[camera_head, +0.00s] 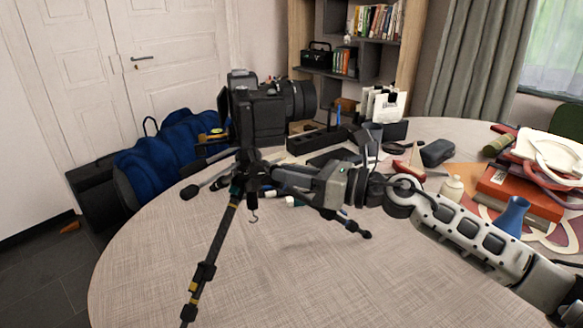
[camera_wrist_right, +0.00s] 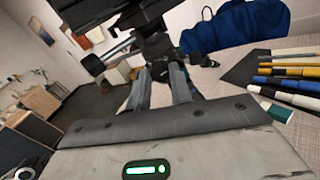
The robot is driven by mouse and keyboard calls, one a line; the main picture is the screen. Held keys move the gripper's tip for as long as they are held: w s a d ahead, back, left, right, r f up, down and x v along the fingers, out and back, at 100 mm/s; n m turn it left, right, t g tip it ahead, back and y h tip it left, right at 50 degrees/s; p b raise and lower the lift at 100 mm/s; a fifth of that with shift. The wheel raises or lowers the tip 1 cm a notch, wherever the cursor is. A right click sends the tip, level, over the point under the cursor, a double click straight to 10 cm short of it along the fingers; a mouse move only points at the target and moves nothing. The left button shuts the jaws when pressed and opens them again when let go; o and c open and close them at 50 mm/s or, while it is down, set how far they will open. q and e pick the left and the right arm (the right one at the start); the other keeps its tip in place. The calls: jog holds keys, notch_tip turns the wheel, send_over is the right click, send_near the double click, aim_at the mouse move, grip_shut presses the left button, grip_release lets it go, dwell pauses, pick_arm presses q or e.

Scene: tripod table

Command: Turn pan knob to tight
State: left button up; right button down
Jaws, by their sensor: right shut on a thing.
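A black camera (camera_head: 262,112) with a large lens is mounted on a black tripod (camera_head: 208,265) that stands at the table. My right gripper (camera_head: 262,180) reaches in from the right at the tripod head, just below the camera. In the right wrist view, the two grey fingers of my right gripper (camera_wrist_right: 162,84) are closed about a small dark part at the tripod head, which I take to be the pan knob (camera_wrist_right: 159,70). The knob is mostly hidden by the fingers, and its turn angle cannot be read. My left gripper is not in view.
Dark handles (camera_head: 190,190) stick out left of the tripod head. The round table (camera_head: 150,270) is clear at the front. A blue bag (camera_head: 165,155) lies beyond the table.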

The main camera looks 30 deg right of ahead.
pick_arm(q)
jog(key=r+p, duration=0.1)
jog(key=p, duration=0.1)
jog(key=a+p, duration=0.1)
jog(key=p, duration=0.2)
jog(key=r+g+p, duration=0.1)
jog(key=p, duration=0.2)
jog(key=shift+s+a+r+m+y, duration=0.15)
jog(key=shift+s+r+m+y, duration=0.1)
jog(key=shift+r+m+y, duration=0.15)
pick_arm(e)
jog(key=m, duration=1.1)
jog(key=shift+m, duration=0.3)
jog(key=c, duration=1.3)
grip_release()
